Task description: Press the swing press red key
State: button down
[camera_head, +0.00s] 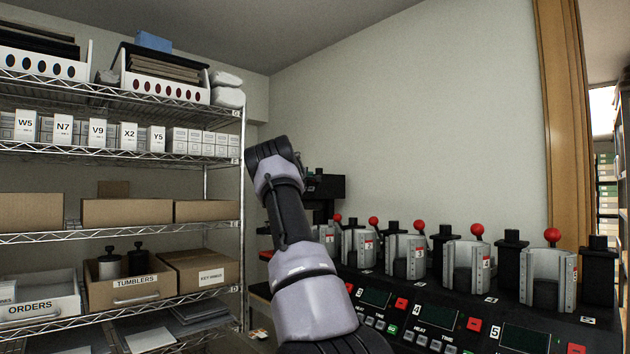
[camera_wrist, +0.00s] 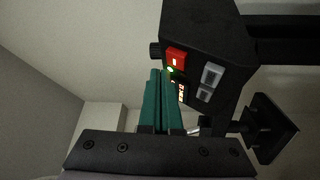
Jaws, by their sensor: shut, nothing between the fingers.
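The swing press (camera_head: 326,187) is the black machine behind my arm in the head view, partly hidden by it. In the wrist view its black control head (camera_wrist: 212,40) fills the upper right. The red key (camera_wrist: 177,57) sits on its face, beside grey buttons (camera_wrist: 211,75) and a small lit display (camera_wrist: 182,93). My gripper (camera_wrist: 160,74) has green fingers, shut together and empty. Their tips are just below and left of the red key in the picture; I cannot tell whether they touch the head. The fingers are hidden in the head view.
A row of mug presses (camera_head: 405,255) with red-knobbed levers stands on a black console (camera_head: 425,310) at right, with its own red buttons (camera_head: 401,303). A wire shelf (camera_head: 120,233) with boxes stands at left. The wall behind is bare.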

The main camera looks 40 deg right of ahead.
jog(key=shift+d+f, duration=0.2)
jog(key=shift+d, duration=0.1)
jog(key=shift+d+f, duration=0.25)
jog(key=shift+d, duration=0.2)
dwell(0.8)
jog(key=shift+a+r, duration=0.45)
jog(key=shift+a, duration=0.35)
jog(key=shift+a, duration=0.1)
jog(key=a+r, duration=0.2)
jog(key=a, duration=0.1)
jog(key=a+r, duration=0.1)
jog(key=a, duration=0.1)
jog(key=shift+s, duration=0.25)
dwell(0.4)
